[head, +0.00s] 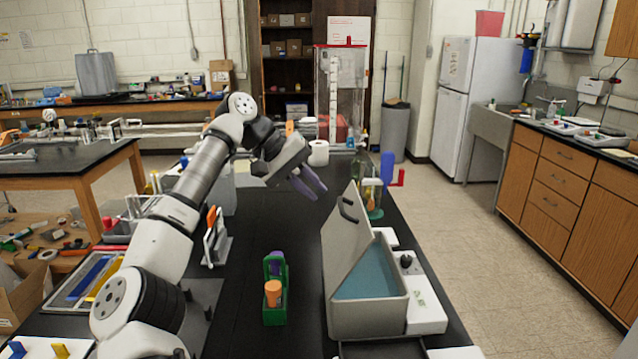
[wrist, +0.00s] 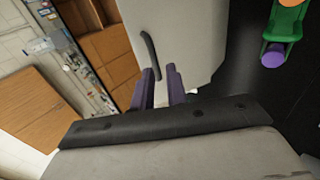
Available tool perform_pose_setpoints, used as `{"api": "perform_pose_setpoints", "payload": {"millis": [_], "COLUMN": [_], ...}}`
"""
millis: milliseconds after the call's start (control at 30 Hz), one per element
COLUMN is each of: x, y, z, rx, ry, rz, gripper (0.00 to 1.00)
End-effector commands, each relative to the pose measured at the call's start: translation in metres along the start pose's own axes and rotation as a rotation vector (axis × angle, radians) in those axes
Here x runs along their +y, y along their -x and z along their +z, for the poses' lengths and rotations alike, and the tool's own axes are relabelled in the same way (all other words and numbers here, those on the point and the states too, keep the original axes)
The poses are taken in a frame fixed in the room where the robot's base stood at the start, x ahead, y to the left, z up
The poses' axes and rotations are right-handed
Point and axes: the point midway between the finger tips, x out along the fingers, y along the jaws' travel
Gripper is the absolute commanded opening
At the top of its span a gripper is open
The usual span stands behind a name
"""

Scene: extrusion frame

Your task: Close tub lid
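The tub (head: 368,315) is a grey box with blue liquid inside, standing on the black bench at the right. Its grey lid (head: 345,232) is raised and tilted up at the tub's left side, with a dark handle (head: 347,209) near its top. My gripper (head: 308,186) is open and empty, above and to the left of the lid, apart from it. In the wrist view the two purple fingers (wrist: 161,88) are parted, with the lid (wrist: 195,40) and its handle (wrist: 150,55) beyond them.
A green holder (head: 275,305) with an orange cylinder (head: 273,292) stands left of the tub. A white control unit (head: 424,312) adjoins the tub's right side. Bottles and a glass vessel (head: 373,197) stand behind the lid. The black bench (head: 290,235) is clear between holder and lid.

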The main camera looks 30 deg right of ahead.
Motion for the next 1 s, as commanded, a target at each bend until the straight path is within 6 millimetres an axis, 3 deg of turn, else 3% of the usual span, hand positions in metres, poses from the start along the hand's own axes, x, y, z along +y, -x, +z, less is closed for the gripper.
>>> {"api": "perform_pose_setpoints", "payload": {"millis": [700, 1000], "x": [-0.011, -0.013], "y": [0.049, 0.055], "z": [0.0, 0.0], "rx": [0.002, 0.001], "ry": [0.0, -0.001], "rz": [0.0, 0.0], "gripper": [0.15, 0.15]}}
